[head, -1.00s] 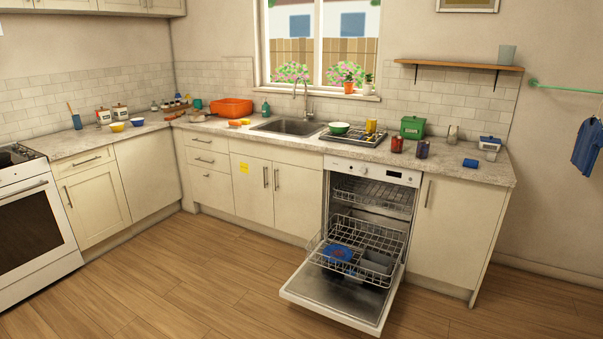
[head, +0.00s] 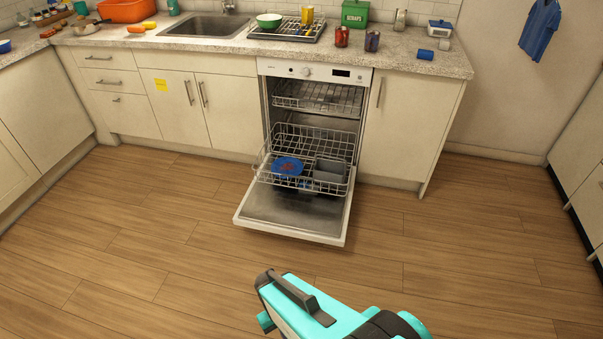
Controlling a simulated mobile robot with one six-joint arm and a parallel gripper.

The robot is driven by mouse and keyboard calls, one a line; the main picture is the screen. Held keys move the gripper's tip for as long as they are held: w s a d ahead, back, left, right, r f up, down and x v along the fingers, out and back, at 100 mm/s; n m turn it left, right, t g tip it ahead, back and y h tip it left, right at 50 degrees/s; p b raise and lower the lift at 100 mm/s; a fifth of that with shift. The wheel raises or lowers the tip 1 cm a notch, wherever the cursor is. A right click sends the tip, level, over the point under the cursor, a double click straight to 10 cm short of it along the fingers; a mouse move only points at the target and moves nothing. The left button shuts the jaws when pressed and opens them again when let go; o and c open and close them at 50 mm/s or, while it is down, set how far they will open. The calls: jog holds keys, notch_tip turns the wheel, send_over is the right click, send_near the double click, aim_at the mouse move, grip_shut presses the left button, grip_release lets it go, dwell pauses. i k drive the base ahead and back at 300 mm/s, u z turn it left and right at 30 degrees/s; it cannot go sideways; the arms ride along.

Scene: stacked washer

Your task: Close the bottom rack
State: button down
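The dishwasher (head: 312,72) stands under the counter with its door (head: 290,217) folded down. The bottom rack (head: 262,165), a wire basket, is pulled out over the open door. A blue dish (head: 287,167) and a grey container (head: 329,171) sit in it. The upper rack (head: 318,98) is inside the dishwasher. My turquoise arm shows at the bottom centre, in front of the door and apart from it. I cannot make out the fingers or whether my gripper is open or shut.
Wood floor (head: 150,230) is clear around the open door. Base cabinets (head: 205,108) flank the dishwasher. The counter above holds a sink (head: 205,25), a green bowl (head: 269,20) and several jars. More cabinets (head: 585,150) stand at the right edge.

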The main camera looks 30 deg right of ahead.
aim_at(299, 176)
jog(key=u, duration=0.2)
jog(key=i, duration=1.6)
jog(key=u, duration=0.1)
